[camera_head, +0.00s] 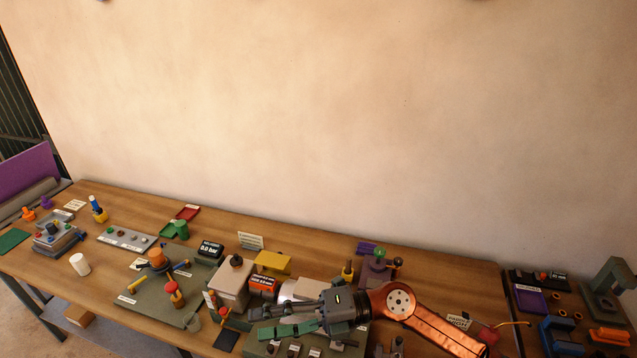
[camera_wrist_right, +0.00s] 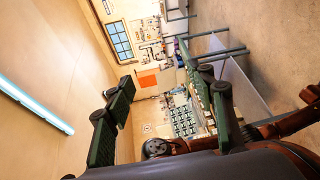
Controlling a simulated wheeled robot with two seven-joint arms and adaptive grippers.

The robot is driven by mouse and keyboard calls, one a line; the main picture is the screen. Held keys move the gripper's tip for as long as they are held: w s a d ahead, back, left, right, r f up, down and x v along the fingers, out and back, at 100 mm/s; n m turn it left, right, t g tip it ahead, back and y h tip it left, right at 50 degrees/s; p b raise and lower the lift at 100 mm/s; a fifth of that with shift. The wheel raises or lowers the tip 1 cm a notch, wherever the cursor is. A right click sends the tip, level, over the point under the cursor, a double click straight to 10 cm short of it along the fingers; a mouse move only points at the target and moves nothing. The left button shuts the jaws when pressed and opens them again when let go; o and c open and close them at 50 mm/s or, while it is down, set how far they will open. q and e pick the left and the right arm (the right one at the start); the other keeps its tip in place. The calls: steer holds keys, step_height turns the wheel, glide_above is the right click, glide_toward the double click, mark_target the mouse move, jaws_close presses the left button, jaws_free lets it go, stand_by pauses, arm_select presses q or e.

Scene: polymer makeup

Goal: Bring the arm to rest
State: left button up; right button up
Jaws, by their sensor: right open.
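My right arm (camera_head: 430,320), copper coloured, comes in from the lower right of the head view. Its grey right gripper (camera_head: 262,322) points left above the front part of the workbench (camera_head: 340,258). In the right wrist view the two green-padded fingers of this gripper (camera_wrist_right: 160,78) stand well apart, with nothing between them. The gripper hides part of the equipment beneath it. My left gripper is in neither view.
A grey box (camera_head: 233,283) and a yellow-topped unit (camera_head: 272,263) stand close behind the gripper. A green board (camera_head: 140,303) with fittings and a white cup (camera_head: 80,264) are further left. A dark side table (camera_head: 565,330) with parts is at right. Above the bench is open room.

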steer(key=w+d+r+m+t+y, duration=0.4)
steer(key=w+d+r+m+t, duration=0.45)
steer(key=m+t, duration=0.45)
steer(key=w+d+f+m+t+h, duration=0.5)
steer(key=w+d+m+t+h, duration=0.25)
steer(key=d+m, duration=0.2)
steer(key=s+d+f+m+g+h, duration=0.25)
steer(key=d+f+m+h, duration=1)
steer(key=d+f, duration=0.9)
steer(key=s+d+f+m+g+h, duration=0.1)
steer(key=s+d+f+g, duration=0.15)
steer(key=s+f, duration=0.35)
steer(key=s+d+f+m+g+h, duration=0.1)
steer(key=s+d+f+g, duration=0.15)
steer(key=s+f, duration=0.4)
steer(key=s+f+m+g, duration=0.1)
steer(key=s+f+g, duration=0.3)
steer(key=s+f, duration=0.3)
steer(key=s+f+g, duration=0.3)
steer(key=s+f, duration=0.2)
steer(key=s, duration=0.5)
step_height(320, 180, down, 35)
steer(key=s+g+y+b, duration=0.1)
steer(key=b, duration=0.5)
steer(key=s+f+n+g+b, duration=0.1)
steer(key=s+f+b, duration=0.3)
steer(key=s+f, duration=1.6)
steer(key=shift+s+a+f+g, duration=0.2)
steer(key=shift+f+g, duration=0.2)
steer(key=shift+f, duration=0.55)
